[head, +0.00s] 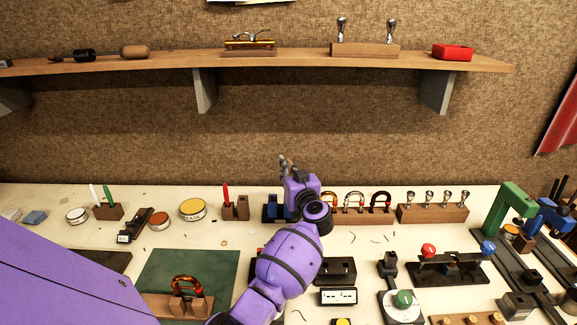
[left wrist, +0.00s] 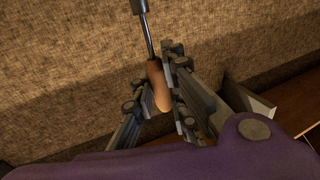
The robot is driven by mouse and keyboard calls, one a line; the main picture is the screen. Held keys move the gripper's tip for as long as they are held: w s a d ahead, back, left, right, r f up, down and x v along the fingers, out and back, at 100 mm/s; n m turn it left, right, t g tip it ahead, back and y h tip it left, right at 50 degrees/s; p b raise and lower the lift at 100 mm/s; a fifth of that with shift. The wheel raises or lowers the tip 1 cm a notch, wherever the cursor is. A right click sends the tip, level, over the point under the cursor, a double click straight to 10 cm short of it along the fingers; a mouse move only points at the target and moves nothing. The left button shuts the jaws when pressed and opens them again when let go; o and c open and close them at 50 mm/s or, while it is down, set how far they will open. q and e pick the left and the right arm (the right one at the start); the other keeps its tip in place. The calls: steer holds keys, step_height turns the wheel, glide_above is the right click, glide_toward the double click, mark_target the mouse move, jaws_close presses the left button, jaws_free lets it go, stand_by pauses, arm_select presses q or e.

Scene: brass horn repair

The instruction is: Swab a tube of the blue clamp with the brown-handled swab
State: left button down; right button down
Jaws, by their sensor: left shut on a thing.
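My left gripper (head: 284,163) is raised above the back of the bench, in front of the wall. In the left wrist view its fingers (left wrist: 160,85) are closed around the brown handle of the swab (left wrist: 158,82). I cannot make out the swab in the head view. A blue clamp-like fixture (head: 272,205) on a dark base stands below the gripper, partly covered by my arm. Another blue clamp-like piece (head: 553,216) stands at the far right. My right gripper is not in view.
A wooden rack (head: 357,218) with several U-shaped tubes stands right of my wrist. A rack of mouthpieces (head: 432,214) and a green clamp (head: 512,207) are farther right. A shelf (head: 300,62) crosses the wall above. A green mat (head: 205,262) lies at front left.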

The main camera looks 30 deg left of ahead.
arm_select(q)
steer(key=shift+f, duration=0.9)
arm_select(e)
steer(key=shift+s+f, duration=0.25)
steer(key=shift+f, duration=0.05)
